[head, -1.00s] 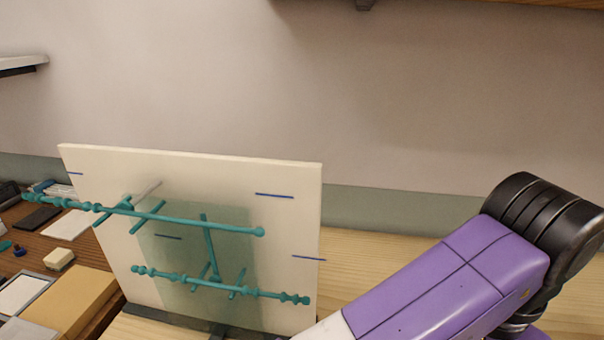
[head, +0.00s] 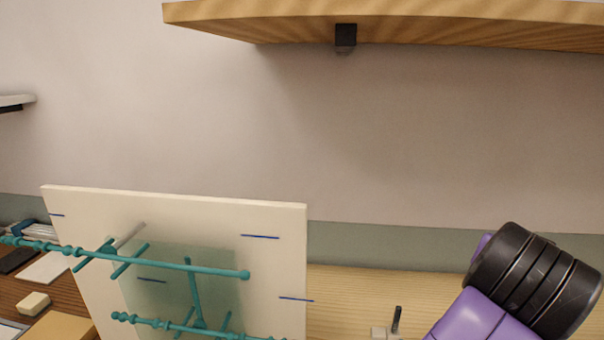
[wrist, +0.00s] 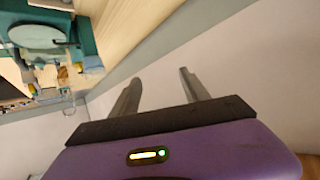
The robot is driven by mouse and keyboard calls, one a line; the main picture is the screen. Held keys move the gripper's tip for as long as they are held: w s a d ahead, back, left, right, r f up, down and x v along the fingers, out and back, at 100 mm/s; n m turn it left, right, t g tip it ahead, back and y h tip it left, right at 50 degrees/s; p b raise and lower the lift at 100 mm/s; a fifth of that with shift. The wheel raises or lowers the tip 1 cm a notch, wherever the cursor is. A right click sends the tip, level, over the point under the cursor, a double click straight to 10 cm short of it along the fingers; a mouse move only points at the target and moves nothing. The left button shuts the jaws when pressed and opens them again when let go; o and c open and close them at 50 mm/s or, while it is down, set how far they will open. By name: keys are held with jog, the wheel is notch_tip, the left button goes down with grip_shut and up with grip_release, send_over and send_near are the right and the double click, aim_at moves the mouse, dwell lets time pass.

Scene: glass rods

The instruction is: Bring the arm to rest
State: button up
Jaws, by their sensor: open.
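My gripper (wrist: 157,92) shows in the wrist view with its two grey fingers apart and nothing between them. It points toward a plain wall, clear of any object. In the head view the gripper is out of frame; only my purple and black arm (head: 535,282) shows at the lower right, to the right of the white board and apart from it.
A white upright board (head: 270,222) stands at the lower left, with teal glass rods (head: 170,264) in front of it. A wooden shelf (head: 440,22) juts from the wall above. A small cream block (head: 33,303) lies at the far left. The wall's middle is clear.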

notch_tip(320, 180, up, 11)
jog(key=w+a+n+t+h, duration=0.25)
jog(key=n+t, duration=0.25)
jog(key=t, duration=0.4)
jog(key=s+a+f+n+t+y, duration=0.5)
jog(key=a+f+n+t+y, duration=0.15)
jog(key=a+n+y, duration=0.35)
jog(key=s+a+f+m+g+y, duration=0.2)
jog(key=s+f+g, duration=0.7)
jog(key=s+f, duration=1.8)
jog(key=s+a+m, duration=0.1)
jog(key=s+m, duration=0.1)
jog(key=s, duration=0.2)
jog(key=shift+f, duration=0.35)
jog(key=shift+s+a, duration=0.1)
